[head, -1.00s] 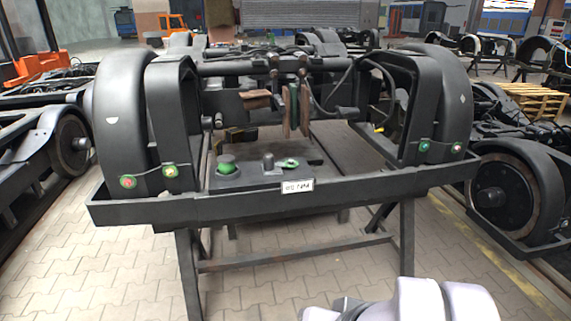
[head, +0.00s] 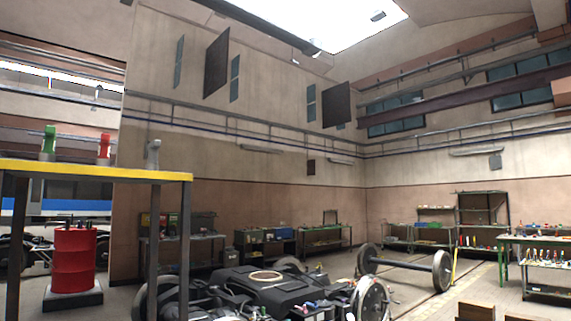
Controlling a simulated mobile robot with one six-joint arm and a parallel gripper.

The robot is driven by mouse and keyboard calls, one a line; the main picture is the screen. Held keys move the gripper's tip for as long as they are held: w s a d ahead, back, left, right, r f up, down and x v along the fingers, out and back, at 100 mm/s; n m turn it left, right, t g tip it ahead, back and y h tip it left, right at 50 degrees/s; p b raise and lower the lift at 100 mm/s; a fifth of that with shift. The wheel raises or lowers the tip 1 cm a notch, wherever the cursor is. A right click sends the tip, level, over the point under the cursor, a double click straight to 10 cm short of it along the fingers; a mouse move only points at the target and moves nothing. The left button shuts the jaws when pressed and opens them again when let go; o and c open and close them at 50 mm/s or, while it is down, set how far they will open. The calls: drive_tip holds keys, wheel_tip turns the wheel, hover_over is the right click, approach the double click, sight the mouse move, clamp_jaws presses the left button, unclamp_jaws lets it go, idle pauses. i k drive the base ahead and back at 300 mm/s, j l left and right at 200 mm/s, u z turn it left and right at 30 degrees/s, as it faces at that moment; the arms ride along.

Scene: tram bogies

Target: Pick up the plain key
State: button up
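No thing in the head view can be told for sure as the plain key. A small plain grey upright piece (head: 153,154) stands near the right end of a yellow-edged table (head: 95,170) at the left. A green piece (head: 48,143) and a red piece (head: 104,149) stand on the same table, to its left. Whether any of these are keys is too small to tell. My gripper is out of the picture.
A red barrel (head: 74,260) stands on a dark base below the table. A dark bogie (head: 265,285) fills the lower middle, with a wheelset (head: 405,262) behind it. Benches with small items (head: 545,250) line the back and right. Floor is open between the wheelset and right bench.

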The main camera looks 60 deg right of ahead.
sight(152, 148)
drive_tip(key=z, duration=0.95)
drive_tip(key=i, duration=0.45)
drive_tip(key=i+j+z, duration=0.1)
drive_tip(key=i, duration=0.35)
